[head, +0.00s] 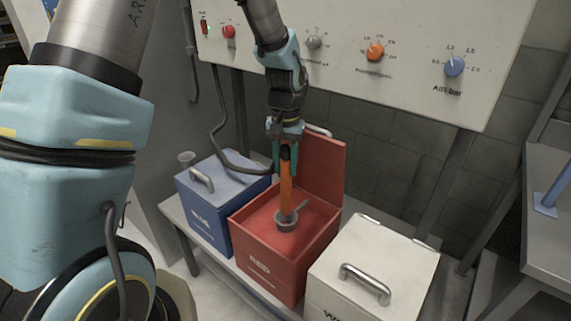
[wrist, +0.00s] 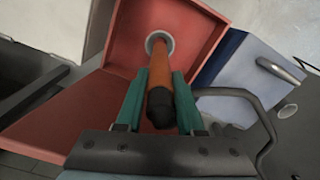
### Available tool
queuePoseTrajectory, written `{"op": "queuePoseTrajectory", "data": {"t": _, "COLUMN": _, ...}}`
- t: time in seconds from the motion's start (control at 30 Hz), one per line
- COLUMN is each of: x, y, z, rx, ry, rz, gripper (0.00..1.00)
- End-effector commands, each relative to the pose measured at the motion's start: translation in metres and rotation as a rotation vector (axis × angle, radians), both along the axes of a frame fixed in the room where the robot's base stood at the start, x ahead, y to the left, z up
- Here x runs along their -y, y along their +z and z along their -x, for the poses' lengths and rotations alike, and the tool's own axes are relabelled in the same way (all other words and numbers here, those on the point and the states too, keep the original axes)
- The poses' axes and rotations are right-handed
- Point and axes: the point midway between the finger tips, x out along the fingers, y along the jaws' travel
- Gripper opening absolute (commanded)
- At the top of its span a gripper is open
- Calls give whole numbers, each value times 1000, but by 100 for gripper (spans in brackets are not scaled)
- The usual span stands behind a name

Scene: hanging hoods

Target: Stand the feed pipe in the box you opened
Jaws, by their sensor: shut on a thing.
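The feed pipe (head: 287,192) is orange with a dark end and stands about upright over the red box. My gripper (head: 285,158) has its green fingers shut on the pipe's upper part. The red box (head: 262,262) is open, its lid (head: 322,165) raised at the back. A grey round socket (head: 285,222) sits inside it. The pipe's lower end meets the socket in the picture; I cannot tell whether it is seated. The wrist view shows the pipe (wrist: 160,72) between the fingers (wrist: 157,100), with the socket ring (wrist: 160,40) around its far end.
A closed blue box (head: 215,215) stands left of the red box, and a closed white box (head: 372,262) stands right. A control panel (head: 380,50) with knobs hangs above. A grey bench (head: 550,150) with a blue post is at the far right.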

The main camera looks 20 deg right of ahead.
Motion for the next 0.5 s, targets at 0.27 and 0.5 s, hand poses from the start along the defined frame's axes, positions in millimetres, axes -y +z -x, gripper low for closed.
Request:
{"op": "queuePoseTrajectory", "data": {"t": 0.27, "x": 0, "y": -1, "z": 0, "rx": 0, "ry": 0, "rz": 0, "gripper": 0}}
{"op": "queuePoseTrajectory", "data": {"t": 0.5, "x": 0, "y": -9, "z": 0, "rx": 0, "ry": 0, "rz": 0, "gripper": 0}}
